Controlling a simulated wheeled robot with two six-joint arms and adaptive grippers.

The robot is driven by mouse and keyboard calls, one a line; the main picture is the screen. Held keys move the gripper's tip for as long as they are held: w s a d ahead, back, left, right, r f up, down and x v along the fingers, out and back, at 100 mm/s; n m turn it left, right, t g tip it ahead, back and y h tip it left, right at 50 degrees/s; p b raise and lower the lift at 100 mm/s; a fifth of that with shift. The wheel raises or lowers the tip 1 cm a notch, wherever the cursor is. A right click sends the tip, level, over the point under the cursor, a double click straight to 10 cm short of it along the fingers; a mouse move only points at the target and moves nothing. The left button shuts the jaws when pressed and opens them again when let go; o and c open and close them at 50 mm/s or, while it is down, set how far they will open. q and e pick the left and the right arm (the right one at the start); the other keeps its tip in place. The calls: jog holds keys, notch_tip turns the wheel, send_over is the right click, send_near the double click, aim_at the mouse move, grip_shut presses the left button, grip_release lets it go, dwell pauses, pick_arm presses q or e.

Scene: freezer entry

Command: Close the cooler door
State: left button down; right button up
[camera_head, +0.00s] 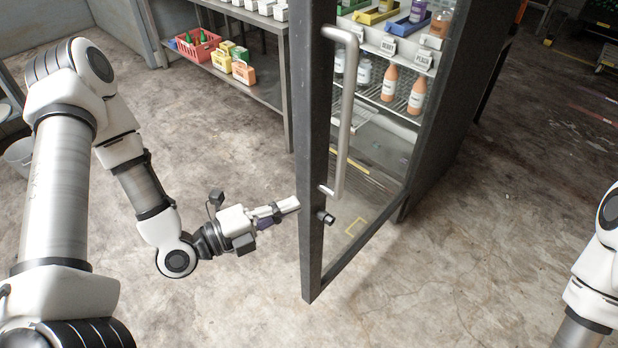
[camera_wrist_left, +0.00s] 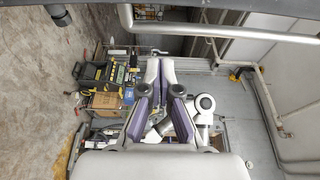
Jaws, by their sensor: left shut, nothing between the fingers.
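The cooler door (camera_head: 312,190) stands open in the head view, a dark frame around glass with a long silver upright handle (camera_head: 344,110). My left gripper (camera_head: 294,205) is shut and empty. Its fingertips are just left of the door's near frame edge, below the handle's middle. I cannot tell whether they touch the frame. In the left wrist view the shut fingers (camera_wrist_left: 160,68) show in the middle, and the silver handle (camera_wrist_left: 220,33) crosses the upper right. The cooler (camera_head: 440,110) behind the door has shelves with bottles. My right gripper is out of view.
A metal rack (camera_head: 262,92) with a red basket (camera_head: 194,48) and small coloured boxes (camera_head: 243,73) stands behind the door to the left. A pale bucket (camera_head: 20,155) is at the far left. The concrete floor is clear around the door's lower end.

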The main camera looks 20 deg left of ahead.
aim_at(309, 183)
pick_arm(q)
jog(key=x, duration=0.8)
jog(key=a+p, duration=0.1)
jog(key=w+a+p, duration=0.1)
jog(key=a, duration=0.1)
jog(key=shift+a+r, duration=0.1)
jog(key=shift+a, duration=0.45)
jog(key=shift+d, duration=0.2)
jog(key=shift+w, duration=0.1)
